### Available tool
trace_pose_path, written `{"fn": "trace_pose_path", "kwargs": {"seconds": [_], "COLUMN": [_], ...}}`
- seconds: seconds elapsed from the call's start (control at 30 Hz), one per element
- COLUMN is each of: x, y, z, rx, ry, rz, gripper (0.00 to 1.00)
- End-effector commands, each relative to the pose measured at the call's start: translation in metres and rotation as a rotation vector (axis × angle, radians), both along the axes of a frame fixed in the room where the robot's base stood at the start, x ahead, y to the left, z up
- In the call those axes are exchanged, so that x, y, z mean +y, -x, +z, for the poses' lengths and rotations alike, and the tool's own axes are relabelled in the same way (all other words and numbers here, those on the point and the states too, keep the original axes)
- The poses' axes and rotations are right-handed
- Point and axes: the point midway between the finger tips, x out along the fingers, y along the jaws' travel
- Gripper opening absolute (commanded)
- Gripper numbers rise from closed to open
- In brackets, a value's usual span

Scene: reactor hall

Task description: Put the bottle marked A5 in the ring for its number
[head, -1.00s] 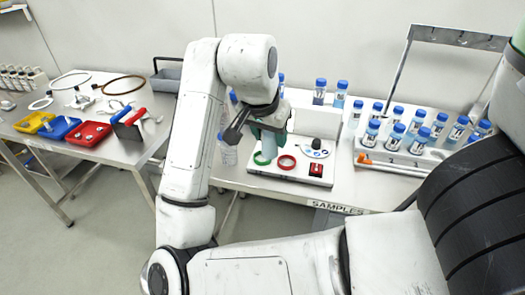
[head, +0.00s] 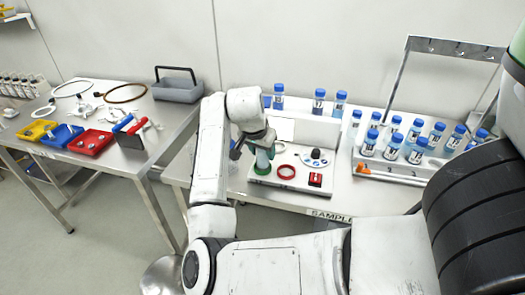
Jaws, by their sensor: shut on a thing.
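My gripper (head: 252,143) is shut on a bottle (head: 263,159) over the white station. The bottle is pale blue and close to upright, and the gripper hides its upper part. Its lower end is at the green ring (head: 262,172); whether it rests on the base inside the ring or hangs just above is unclear. Its mark cannot be read. A red ring (head: 287,173) lies just to the right, empty. No ring numbers are legible.
The station (head: 290,187) also carries an oval panel (head: 315,158) and a red switch block (head: 315,180). Blue-capped bottles stand behind it, and a rack (head: 392,172) of several more is at right. A side table (head: 90,165) holds coloured trays and tools.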

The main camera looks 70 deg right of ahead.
Motion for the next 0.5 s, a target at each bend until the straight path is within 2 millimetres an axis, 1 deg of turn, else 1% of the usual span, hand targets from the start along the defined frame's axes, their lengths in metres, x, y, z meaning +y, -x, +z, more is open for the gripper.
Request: {"fn": "trace_pose_path", "kwargs": {"seconds": [0.1, 0.37, 0.5], "x": [0.0, 0.0, 0.0], "y": [0.0, 0.0, 0.0], "z": [-0.0076, -0.0092, -0.0131], "rx": [0.0, -0.001, -0.001], "ry": [0.001, 0.001, 0.001], "rz": [-0.001, -0.001, -0.001], "gripper": [0.11, 0.11, 0.11]}}
